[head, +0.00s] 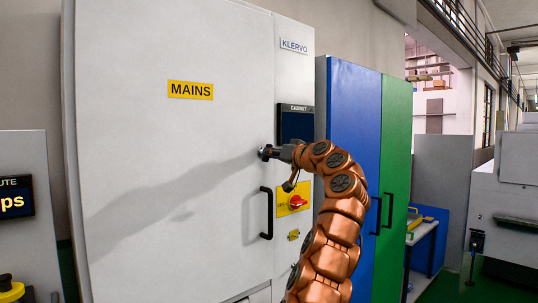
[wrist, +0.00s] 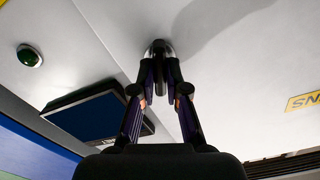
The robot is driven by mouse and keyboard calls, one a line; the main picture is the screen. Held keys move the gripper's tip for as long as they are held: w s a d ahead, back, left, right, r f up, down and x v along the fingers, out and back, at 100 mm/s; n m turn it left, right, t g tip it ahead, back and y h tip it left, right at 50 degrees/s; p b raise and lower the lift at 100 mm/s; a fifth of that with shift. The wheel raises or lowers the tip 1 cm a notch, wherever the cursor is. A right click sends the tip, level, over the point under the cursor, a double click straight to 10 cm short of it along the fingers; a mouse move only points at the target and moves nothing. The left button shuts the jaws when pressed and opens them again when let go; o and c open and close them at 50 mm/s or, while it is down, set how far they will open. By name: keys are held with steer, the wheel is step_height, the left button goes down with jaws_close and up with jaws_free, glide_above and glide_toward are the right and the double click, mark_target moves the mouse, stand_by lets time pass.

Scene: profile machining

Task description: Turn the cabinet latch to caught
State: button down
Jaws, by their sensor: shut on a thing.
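The white cabinet (head: 130,150) has a wide door with a yellow MAINS sign (head: 190,90). Its latch (wrist: 158,46) is a small dark piece on the white face, between my fingertips in the wrist view. My gripper (head: 270,152) reaches the cabinet face near the door's right edge, above the black door handle (head: 266,212). In the wrist view my gripper (wrist: 160,82) has both fingers closed in on the latch. The fingers hide most of the latch, so I cannot tell its turn angle. The door looks flush with the cabinet.
A dark display (head: 295,123) is just right of my gripper, with a red switch (head: 297,202) below. A blue and green cabinet (head: 352,140) stands to the right. Another machine (head: 30,230) is at the left.

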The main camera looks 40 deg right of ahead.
steer(key=n, duration=0.4)
steer(key=shift+f, duration=0.1)
steer(key=c, duration=1)
jaws_free()
steer(key=shift+c, duration=0.2)
steer(key=s+b, duration=0.4)
steer(key=s, duration=0.3)
steer(key=shift+a, duration=0.15)
